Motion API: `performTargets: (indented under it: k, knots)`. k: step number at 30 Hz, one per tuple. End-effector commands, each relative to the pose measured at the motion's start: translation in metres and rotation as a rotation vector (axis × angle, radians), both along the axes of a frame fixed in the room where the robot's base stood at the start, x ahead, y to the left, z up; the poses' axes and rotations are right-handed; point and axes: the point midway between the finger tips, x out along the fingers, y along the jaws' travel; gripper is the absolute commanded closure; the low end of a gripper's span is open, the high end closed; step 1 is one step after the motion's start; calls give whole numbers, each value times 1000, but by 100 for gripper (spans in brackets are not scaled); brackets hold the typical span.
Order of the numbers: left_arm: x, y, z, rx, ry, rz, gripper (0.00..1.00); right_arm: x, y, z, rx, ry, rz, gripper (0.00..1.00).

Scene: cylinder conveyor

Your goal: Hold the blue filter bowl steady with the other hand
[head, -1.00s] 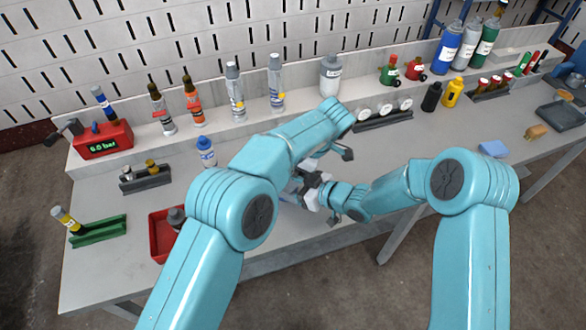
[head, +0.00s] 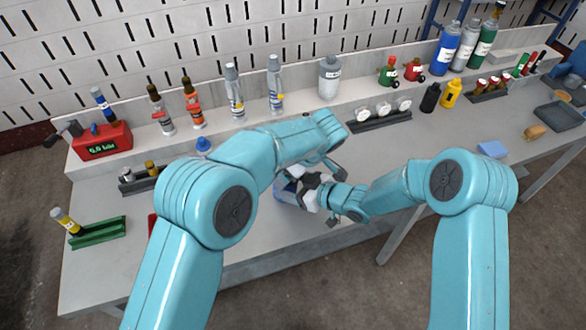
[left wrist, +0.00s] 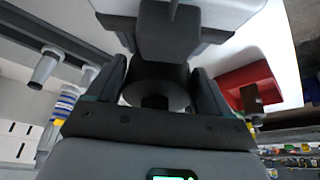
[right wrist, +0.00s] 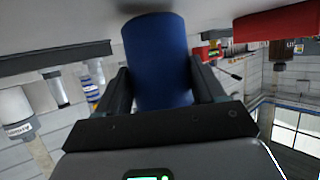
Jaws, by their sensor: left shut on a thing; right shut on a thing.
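The blue filter bowl (right wrist: 160,60) is a plain blue cylinder between the fingers of my right gripper (right wrist: 158,85) in the right wrist view. My right gripper is shut on it. In the head view a bit of the bowl (head: 283,192) shows beside the grippers, low over the bench; I cannot tell whether it touches the bench. My left gripper (left wrist: 158,80) is shut on a dark round part with a pale ring (left wrist: 156,93), seen end-on. What this part is, and whether it touches the bowl, is unclear. In the head view my left arm hides most of the left gripper.
A red tray (left wrist: 245,85) lies near the left gripper. A green holder (head: 98,233) is at the front left, and a dark holder (head: 140,184) behind it. Bottles and a gauge rack (head: 378,121) line the back. The bench right of my right gripper is fairly clear.

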Motion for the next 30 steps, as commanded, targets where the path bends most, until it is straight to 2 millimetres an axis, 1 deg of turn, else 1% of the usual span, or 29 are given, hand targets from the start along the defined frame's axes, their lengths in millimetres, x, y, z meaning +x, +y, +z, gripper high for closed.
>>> performTargets:
  k: [2,7,8,9,15,17,24,27,30]
  knots:
    - [-1,0,0,2,2,-26,62,1,0,1,1,0,-3,68]
    - [0,0,0,2,2,-25,62,1,0,1,1,0,-3,68]
    - [0,0,0,2,2,-25,13,1,0,1,1,0,-3,68]
    - [0,0,0,2,2,-24,0,1,0,1,1,0,-3,68]
    - [0,0,0,2,2,-21,0,1,0,1,1,0,-2,68]
    - [1,0,0,-1,-1,13,0,1,0,1,2,-1,-2,68]
    - [7,-4,-1,-23,-28,396,0,1,0,1,1,-1,-1,68]
    - [7,-4,0,-28,-33,479,0,1,0,1,1,-1,-1,68]
    - [7,-4,0,-28,-34,505,0,1,0,1,1,-1,-1,68]
